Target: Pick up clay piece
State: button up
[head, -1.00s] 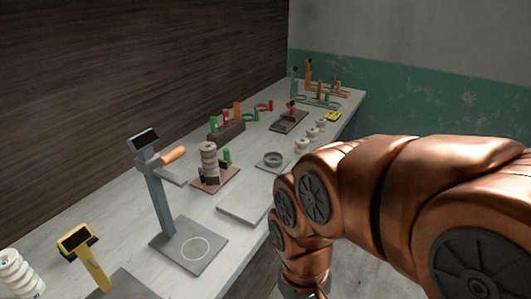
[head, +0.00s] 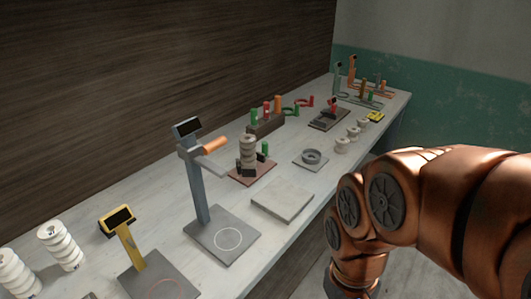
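No piece is clearly recognisable as the clay piece. Possible ones are several small pale round pieces (head: 342,146) in a row near the right edge of the table, and a grey ring (head: 312,156) lying on a small square plate. A stack of pale discs (head: 247,152) stands upright on a reddish base. My copper arm reaches in from the right beside the table's edge, and its lower end leaves the bottom of the picture. My gripper is not visible.
A long pale table (head: 120,205) runs along a dark wood wall. A grey post stand (head: 199,190), a yellow stand (head: 130,243), white ribbed stacks (head: 60,246) and a flat pale slab (head: 282,199) stand on it. Coloured pegs and holders crowd the far end.

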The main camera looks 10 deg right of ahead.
aim_at(247, 142)
jog(key=u, duration=0.8)
jog(key=k, duration=0.6)
jog(key=u, duration=0.55)
